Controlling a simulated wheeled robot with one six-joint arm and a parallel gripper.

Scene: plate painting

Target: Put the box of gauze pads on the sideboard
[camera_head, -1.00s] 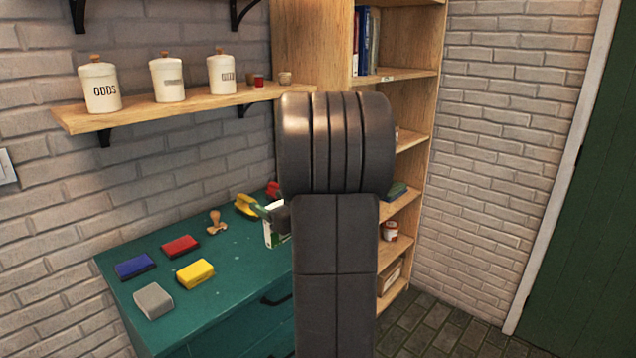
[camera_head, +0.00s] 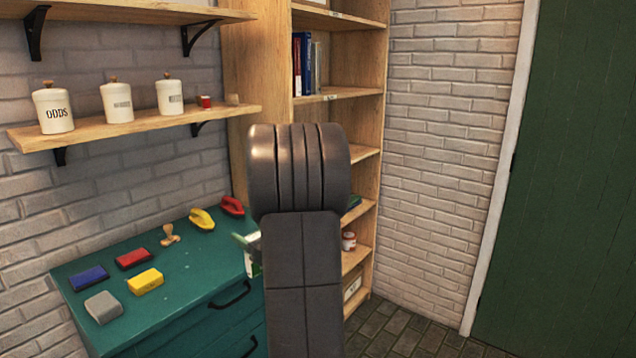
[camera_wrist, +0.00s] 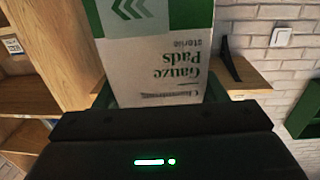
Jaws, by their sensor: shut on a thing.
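The box of gauze pads (camera_wrist: 155,55) is white and green and fills the upper middle of the wrist view, its lettering upside down. My gripper (camera_wrist: 160,100) is shut on it. In the head view only a sliver of the box (camera_head: 253,264) shows beside my arm, at the right end of the sideboard's top; my arm hides the rest and most of the gripper. The sideboard (camera_head: 200,262) is teal with dark handles. I cannot tell from this view whether the box touches it.
On the sideboard lie a blue block (camera_head: 88,278), a red block (camera_head: 133,258), a yellow block (camera_head: 145,281), a grey block (camera_head: 103,307), a wooden stamp (camera_head: 169,235) and yellow (camera_head: 202,219) and red (camera_head: 232,205) handled things. A wooden bookcase (camera_head: 375,150) stands behind my arm. The top's front middle is bare.

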